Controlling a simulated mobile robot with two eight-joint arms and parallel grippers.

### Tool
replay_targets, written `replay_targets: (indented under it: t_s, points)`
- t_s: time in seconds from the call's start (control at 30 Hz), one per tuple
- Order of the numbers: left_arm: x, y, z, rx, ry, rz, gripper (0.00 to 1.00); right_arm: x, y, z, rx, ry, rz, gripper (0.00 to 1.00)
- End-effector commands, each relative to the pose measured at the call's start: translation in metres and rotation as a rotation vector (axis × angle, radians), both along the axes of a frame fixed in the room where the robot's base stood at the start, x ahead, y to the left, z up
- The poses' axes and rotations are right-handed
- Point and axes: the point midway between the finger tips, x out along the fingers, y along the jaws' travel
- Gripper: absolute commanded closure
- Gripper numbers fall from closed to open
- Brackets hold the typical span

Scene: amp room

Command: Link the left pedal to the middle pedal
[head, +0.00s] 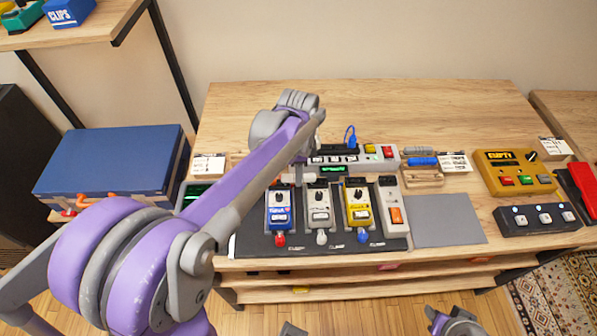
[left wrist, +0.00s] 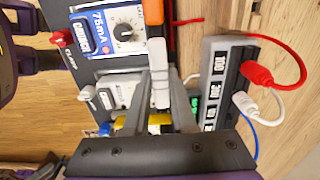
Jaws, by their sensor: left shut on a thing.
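The left pedal (head: 279,212) is blue with a dial; the left wrist view shows its top (left wrist: 122,28). The middle pedal (head: 320,210) is pale grey and also shows in the left wrist view (left wrist: 118,90). Both stand side by side on a dark board (head: 262,243). My left gripper (head: 300,172) is over the far ends of these pedals. It is shut on a pale link piece (left wrist: 159,88), which lies along the pedal row. I cannot tell whether the link piece touches either pedal. My right gripper (head: 455,322) is partly visible at the bottom edge, its jaws unclear.
A yellow pedal (head: 358,212) and a white pedal with an orange switch (head: 392,210) stand to the right. A power unit (left wrist: 210,92) with red, white and blue cables is behind. A wooden rack (head: 424,178) holds grey and blue pieces. A grey mat (head: 448,222) is bare.

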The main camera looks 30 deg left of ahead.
Motion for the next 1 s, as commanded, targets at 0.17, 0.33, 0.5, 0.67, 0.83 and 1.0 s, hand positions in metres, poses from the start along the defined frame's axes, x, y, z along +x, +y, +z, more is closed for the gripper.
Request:
replay_targets:
  t_s: [0.17,0.33,0.5,0.67,0.83,1.0]
  points:
    - [0.0001,0.0,0.0004,0.0,0.0,0.0,1.0,0.0001,0.0,0.0004,0.0,0.0,0.0,0.57]
    - [0.0001,0.0001,0.0001,0.0,0.0,0.0,1.0,0.0,0.0,0.0001,0.0,0.0,0.0,0.57]
    - [-0.0001,0.0,-0.0029,0.0,0.0,0.0,1.0,-0.0004,0.0,-0.0021,0.0,0.001,0.0,0.57]
    - [-0.0001,0.0,-0.0058,0.0,0.0,0.0,1.0,-0.001,0.0,-0.0042,0.0,0.002,0.0,0.57]
    - [0.0,0.0,-0.0057,0.0,0.0,0.0,1.0,-0.001,0.0,-0.0039,0.0,0.002,0.0,0.57]
    - [-0.0001,0.0,-0.0056,0.0,0.0,0.0,1.0,-0.0009,0.0,-0.0039,0.0,0.002,0.0,0.57]
